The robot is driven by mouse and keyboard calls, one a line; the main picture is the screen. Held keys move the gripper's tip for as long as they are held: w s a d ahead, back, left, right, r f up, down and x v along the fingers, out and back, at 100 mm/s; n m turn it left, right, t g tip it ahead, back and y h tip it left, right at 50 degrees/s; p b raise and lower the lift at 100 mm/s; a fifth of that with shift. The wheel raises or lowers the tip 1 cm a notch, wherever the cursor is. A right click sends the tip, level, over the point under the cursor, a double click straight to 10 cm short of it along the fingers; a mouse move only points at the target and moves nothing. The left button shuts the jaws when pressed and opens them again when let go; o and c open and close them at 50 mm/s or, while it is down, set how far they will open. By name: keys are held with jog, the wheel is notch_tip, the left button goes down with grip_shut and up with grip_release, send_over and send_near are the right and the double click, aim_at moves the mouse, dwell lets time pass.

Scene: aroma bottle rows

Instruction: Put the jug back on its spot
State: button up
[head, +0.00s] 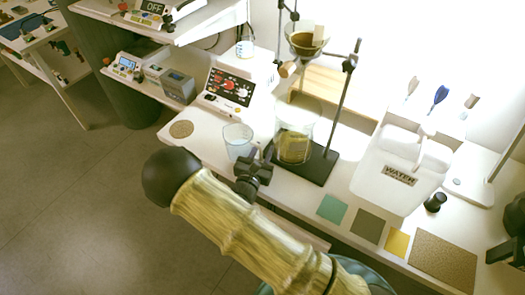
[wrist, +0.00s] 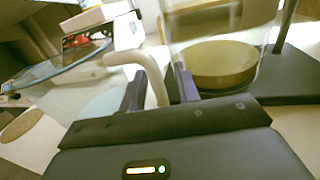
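The jug (head: 238,142) is a clear bluish glass vessel that looks empty, near the front edge of the white bench in the head view. In the wrist view its rim and wall (wrist: 70,68) fill the left side. Its pale curved handle (wrist: 157,86) comes down between the two fingers. My gripper (head: 252,168) is at the jug's right side, and in the wrist view its dark fingers (wrist: 160,84) stand either side of the handle. Whether they press on it, I cannot tell. A round cork mat (head: 181,129) lies bare on the bench, left of the jug.
A glass beaker with yellowish contents (head: 293,147) stands on the dark stand base (head: 318,170) close right of the gripper. A funnel (head: 307,42) hangs above it. A control box (head: 231,87) stands behind the jug. The bench between jug and cork mat looks clear.

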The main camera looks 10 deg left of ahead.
jog(key=shift+r, duration=0.15)
jog(key=s+a, duration=0.2)
jog(key=s, duration=1)
jog(key=shift+w+a, duration=0.1)
